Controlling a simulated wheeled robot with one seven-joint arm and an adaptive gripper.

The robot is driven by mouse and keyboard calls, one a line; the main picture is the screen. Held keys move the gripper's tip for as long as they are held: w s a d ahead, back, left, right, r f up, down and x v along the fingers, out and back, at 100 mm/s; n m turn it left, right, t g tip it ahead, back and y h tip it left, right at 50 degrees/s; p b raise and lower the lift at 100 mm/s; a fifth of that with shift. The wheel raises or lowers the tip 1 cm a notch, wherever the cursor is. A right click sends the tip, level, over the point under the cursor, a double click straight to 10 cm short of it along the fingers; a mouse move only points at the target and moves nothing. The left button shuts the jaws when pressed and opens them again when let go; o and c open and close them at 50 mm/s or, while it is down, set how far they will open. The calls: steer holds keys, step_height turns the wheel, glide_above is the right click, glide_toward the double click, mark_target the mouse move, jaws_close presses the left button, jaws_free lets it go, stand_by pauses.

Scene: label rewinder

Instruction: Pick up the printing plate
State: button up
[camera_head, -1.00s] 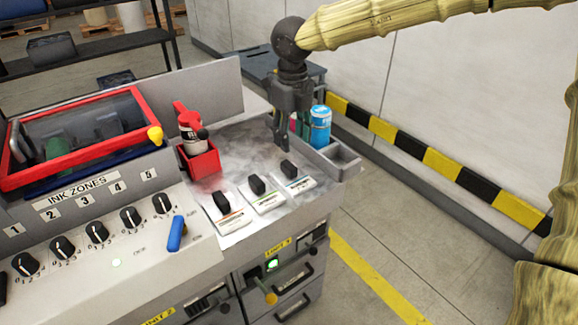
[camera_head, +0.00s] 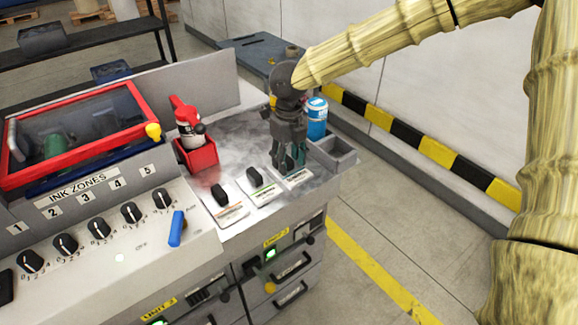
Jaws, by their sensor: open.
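Three flat white plates with coloured edge stripes and black upright grips lie in a row on the grey metal top. The left plate (camera_head: 230,212), middle plate (camera_head: 266,195) and right plate (camera_head: 299,178) look alike. I cannot tell which of them the task means. My gripper (camera_head: 286,166) is open and points down over the right plate. Its fingers are at the black grip of that plate, one to each side as far as I can see. The fingers hide part of the grip, and I cannot tell whether they touch it.
A red holder (camera_head: 198,154) with a red and white bottle (camera_head: 189,128) stands left of my gripper. A blue can (camera_head: 316,119) stands close behind it on the right. A grey open tray (camera_head: 335,150) is at the right edge. The control panel (camera_head: 100,250) lies left.

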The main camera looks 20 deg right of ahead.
steer(key=shift+f, duration=0.3)
steer(key=shift+c, duration=0.2)
jaws_close()
steer(key=shift+r, duration=0.1)
